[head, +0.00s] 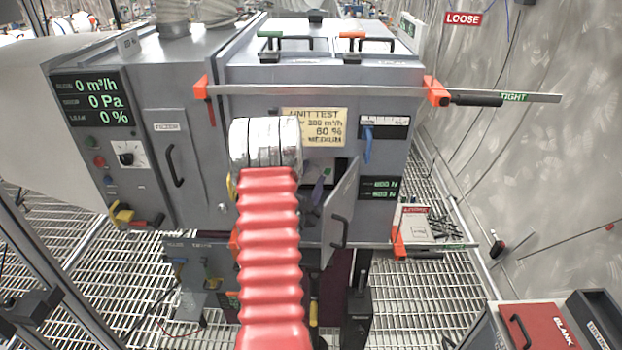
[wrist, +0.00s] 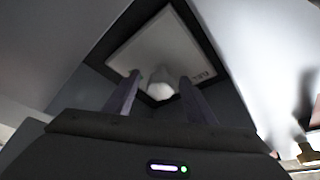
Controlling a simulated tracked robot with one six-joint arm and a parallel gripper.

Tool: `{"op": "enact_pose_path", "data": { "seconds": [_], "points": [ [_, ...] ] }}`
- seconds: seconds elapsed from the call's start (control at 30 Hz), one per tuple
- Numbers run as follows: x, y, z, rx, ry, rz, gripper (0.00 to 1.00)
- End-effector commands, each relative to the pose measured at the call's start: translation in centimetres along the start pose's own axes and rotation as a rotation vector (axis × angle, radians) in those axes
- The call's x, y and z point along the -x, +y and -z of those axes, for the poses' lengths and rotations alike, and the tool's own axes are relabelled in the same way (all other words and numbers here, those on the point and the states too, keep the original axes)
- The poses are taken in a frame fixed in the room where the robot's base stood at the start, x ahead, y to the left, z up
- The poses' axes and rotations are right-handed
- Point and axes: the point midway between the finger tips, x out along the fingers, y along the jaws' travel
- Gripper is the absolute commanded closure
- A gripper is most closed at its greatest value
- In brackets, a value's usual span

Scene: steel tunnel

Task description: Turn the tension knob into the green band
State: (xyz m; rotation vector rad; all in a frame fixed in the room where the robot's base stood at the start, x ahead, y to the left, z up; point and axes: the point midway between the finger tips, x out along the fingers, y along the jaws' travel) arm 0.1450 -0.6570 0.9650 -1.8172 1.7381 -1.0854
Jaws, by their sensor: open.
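In the wrist view a pale rounded knob (wrist: 162,88) stands out from a white square plate (wrist: 150,45) inside a dark recess. I take it for the tension knob, but its label is too blurred to read. My gripper (wrist: 160,79) is open, with one purple finger on each side of the knob; I cannot tell whether they touch it. The knob is hidden in that view.
An open grey door (head: 340,215) stands right of my arm. Beside it a small display (head: 380,187) shows green readings in N. A long bar (head: 330,91) with orange clamps crosses the cabinet above. A dial panel (head: 127,155) is at left.

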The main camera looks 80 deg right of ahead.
Motion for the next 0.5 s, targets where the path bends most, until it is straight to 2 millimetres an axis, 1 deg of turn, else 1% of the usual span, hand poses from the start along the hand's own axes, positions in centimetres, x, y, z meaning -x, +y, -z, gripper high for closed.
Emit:
{"op": "enact_pose_path", "data": {
  "seconds": [0.1,0.5],
  "points": [
    [0.03,-0.01,-0.02,0.0,0.0,0.0,0.51],
    [0.07,0.0,-0.04,0.0,-0.001,0.0,0.79]
  ]
}}
